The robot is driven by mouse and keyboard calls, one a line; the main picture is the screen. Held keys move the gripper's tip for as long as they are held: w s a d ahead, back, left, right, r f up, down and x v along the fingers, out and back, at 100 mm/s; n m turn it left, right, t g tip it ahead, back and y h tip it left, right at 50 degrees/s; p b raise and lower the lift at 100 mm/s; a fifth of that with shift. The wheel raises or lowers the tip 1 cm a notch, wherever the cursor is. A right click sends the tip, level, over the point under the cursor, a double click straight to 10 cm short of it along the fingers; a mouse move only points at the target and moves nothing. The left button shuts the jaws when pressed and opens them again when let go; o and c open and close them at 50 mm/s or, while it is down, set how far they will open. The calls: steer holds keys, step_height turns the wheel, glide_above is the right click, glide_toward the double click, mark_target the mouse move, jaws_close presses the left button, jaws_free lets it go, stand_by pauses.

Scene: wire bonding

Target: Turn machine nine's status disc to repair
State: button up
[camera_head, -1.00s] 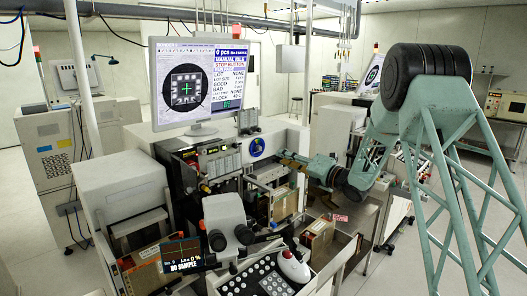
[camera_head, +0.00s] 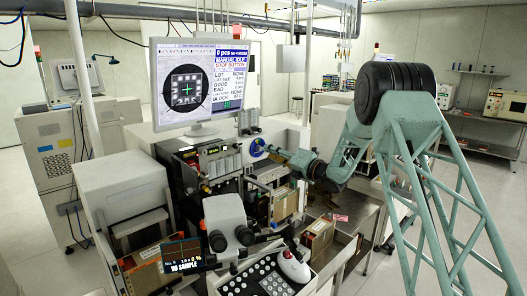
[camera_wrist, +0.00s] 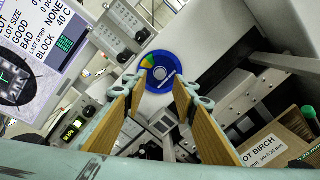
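The status disc (camera_head: 256,147) is a round blue dial on the pale front panel of the machine, below and right of the large monitor. In the wrist view the disc (camera_wrist: 160,73) shows a blue rim, a green and yellow part and a pale band across its middle. My gripper (camera_head: 270,150) reaches in from the right and its tip is close to the disc. In the wrist view my gripper (camera_wrist: 164,84) is open and empty, with the disc seen between and just beyond its fingertips. I cannot tell whether they touch it.
The monitor (camera_head: 200,85) stands above and left of the disc. Floor is free at right.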

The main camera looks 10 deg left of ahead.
mark_target(259, 148)
steer(key=shift+x, duration=2.6)
steer(key=shift+c, duration=0.4)
steer(key=c, duration=0.8)
